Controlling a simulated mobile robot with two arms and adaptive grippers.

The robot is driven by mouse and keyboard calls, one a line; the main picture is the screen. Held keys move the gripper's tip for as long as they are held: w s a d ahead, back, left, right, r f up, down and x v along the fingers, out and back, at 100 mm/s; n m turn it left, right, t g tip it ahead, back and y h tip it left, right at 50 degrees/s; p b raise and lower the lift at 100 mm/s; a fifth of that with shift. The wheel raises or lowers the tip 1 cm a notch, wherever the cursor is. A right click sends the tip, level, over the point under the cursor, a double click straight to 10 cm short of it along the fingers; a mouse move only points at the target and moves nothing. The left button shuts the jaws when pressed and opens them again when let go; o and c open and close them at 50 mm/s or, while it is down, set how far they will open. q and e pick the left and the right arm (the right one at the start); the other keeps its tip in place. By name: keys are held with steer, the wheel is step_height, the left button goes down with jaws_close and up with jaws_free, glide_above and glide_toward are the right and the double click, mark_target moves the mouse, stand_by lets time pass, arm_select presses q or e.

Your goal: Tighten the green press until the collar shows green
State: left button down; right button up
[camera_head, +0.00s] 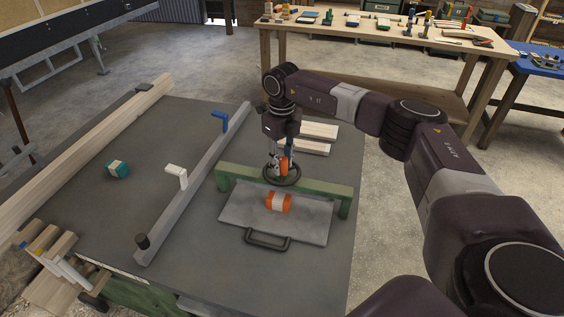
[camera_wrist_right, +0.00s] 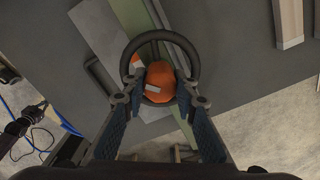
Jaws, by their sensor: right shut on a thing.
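The green press (camera_head: 333,187) stands on the grey worktable as a low frame over a grey plate (camera_head: 235,213) with a black handle. Its black handwheel (camera_head: 268,179) sits above the crossbar; the wheel also shows in the right wrist view (camera_wrist_right: 160,35). My right gripper (camera_head: 282,160) reaches down into the wheel and is shut. In the wrist view its fingers (camera_wrist_right: 161,92) stand on both sides of an orange part (camera_wrist_right: 158,77) at the wheel's middle. An orange and white roll (camera_head: 278,203) lies on the plate. I cannot make out the collar's colour. My left gripper is not in view.
A grey rail (camera_head: 195,180) with a blue lever (camera_head: 222,119) and a white lever (camera_head: 178,176) runs left of the press. A teal and white roll (camera_head: 117,169) lies beyond it. Light boards (camera_head: 318,131) lie behind the press. A wooden bench (camera_head: 400,42) with tools stands behind.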

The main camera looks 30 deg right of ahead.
mark_target(282, 159)
steer(key=shift+w+r+m, duration=0.1)
steer(key=shift+m, duration=0.8)
steer(key=o, duration=1.2)
steer(key=shift+c, duration=0.2)
step_height(282, 159, up, 12)
